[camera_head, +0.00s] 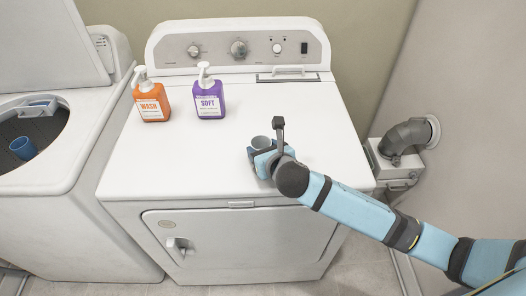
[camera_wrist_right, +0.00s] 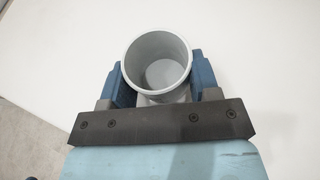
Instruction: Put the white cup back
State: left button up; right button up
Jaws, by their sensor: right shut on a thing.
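The white cup (camera_wrist_right: 159,65) shows in the right wrist view as a light grey-white, upright, empty cup between the blue finger pads. In the head view the cup (camera_head: 261,142) is partly hidden by my right gripper. My right gripper (camera_head: 263,157) is shut on the cup, at the front right part of the white dryer top (camera_head: 190,160). I cannot tell whether the cup's base touches the dryer top. The right gripper also fills the lower middle of the wrist view (camera_wrist_right: 160,85). My left gripper is not in view.
An orange WASH bottle (camera_head: 151,101) and a purple SOFT bottle (camera_head: 208,97) stand on the dryer's back left. At left is an open washer (camera_head: 85,150) with a blue cup (camera_head: 23,148) inside its opening. A grey vent pipe (camera_head: 407,138) is at right. The dryer top's middle is clear.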

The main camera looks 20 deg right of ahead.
jog(key=shift+f, duration=0.2)
jog(key=o, duration=1)
jog(key=shift+f, duration=0.1)
jog(key=shift+s+r, duration=0.3)
jog(key=v, duration=1.1)
jog(key=shift+s+d+r+p, duration=0.1)
jog(key=shift+s+p, duration=0.05)
jog(key=shift+p, duration=0.15)
